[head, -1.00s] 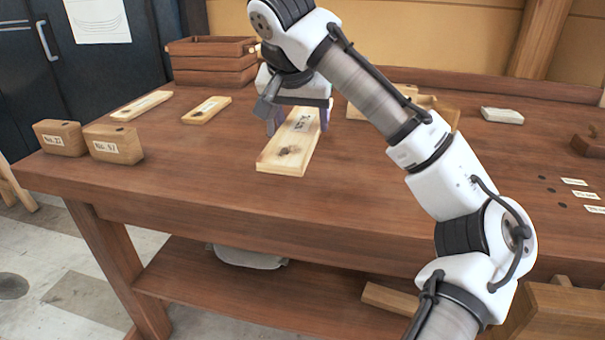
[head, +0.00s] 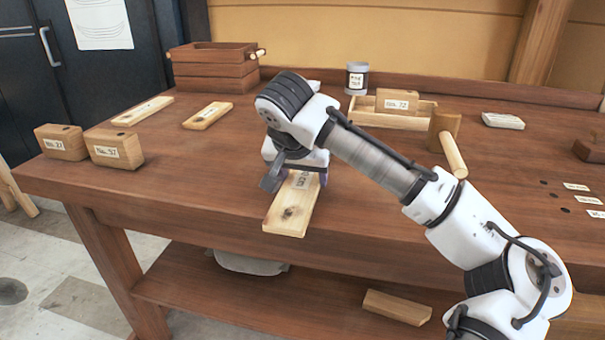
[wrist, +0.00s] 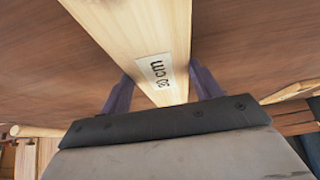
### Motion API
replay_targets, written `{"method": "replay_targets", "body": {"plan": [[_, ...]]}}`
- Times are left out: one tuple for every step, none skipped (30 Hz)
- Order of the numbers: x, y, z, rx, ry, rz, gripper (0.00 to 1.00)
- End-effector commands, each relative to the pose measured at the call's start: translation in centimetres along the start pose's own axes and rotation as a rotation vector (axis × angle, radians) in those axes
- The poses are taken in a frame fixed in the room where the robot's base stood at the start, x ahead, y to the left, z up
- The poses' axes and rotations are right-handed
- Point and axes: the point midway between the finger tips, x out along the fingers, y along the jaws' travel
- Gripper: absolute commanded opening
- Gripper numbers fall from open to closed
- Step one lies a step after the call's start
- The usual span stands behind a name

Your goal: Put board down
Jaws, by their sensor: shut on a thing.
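A pale wooden board (head: 290,212) with a dark knot and a "cm" label lies under my gripper (head: 298,180) in the head view, near the front edge of the workbench (head: 200,180). In the wrist view the board (wrist: 140,35) carries a "30 cm" label and runs between the two purple fingers of my gripper (wrist: 160,88), which is shut on it across its width. My wrist hides the board's far end in the head view. I cannot tell whether the board touches the bench top.
Two wooden blocks (head: 62,142) (head: 115,150) and two shorter labelled boards (head: 143,111) (head: 208,115) are on the left. A wooden crate (head: 213,75) stands behind. A grey tin (head: 357,79), a tray with a block (head: 397,101) and a mallet (head: 449,142) are back right.

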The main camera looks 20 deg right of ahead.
Motion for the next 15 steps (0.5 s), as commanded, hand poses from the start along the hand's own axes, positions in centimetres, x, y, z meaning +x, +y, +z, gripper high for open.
{"method": "replay_targets", "body": {"plan": [[0.09, -0.02, 0.05, 0.0, 0.0, -0.001, 0.36], [0.19, -0.02, 0.11, 0.0, 0.0, -0.001, 0.36], [0.32, -0.03, 0.19, 0.0, 0.0, -0.001, 0.36], [0.26, -0.02, 0.16, 0.0, -0.001, 0.0, 0.66], [0.22, -0.01, 0.13, 0.0, 0.0, 0.0, 0.7], [0.21, -0.01, 0.13, 0.0, 0.0, 0.0, 0.75], [0.21, -0.01, 0.13, 0.0, 0.0, 0.0, 0.79], [0.21, -0.01, 0.13, 0.0, 0.0, 0.0, 0.83], [0.21, -0.01, 0.13, 0.0, 0.0, 0.0, 0.85], [0.21, -0.01, 0.12, 0.0, 0.0, 0.0, 0.85], [0.21, -0.01, 0.12, 0.0, 0.0, 0.0, 0.85], [0.21, -0.01, 0.12, 0.0, 0.0, 0.0, 0.85], [0.21, -0.01, 0.12, 0.0, 0.0, 0.0, 0.85], [0.21, -0.01, 0.12, 0.0, 0.0, 0.0, 0.85], [0.2, 0.0, 0.11, 0.0, 0.0, 0.0, 0.85]]}}
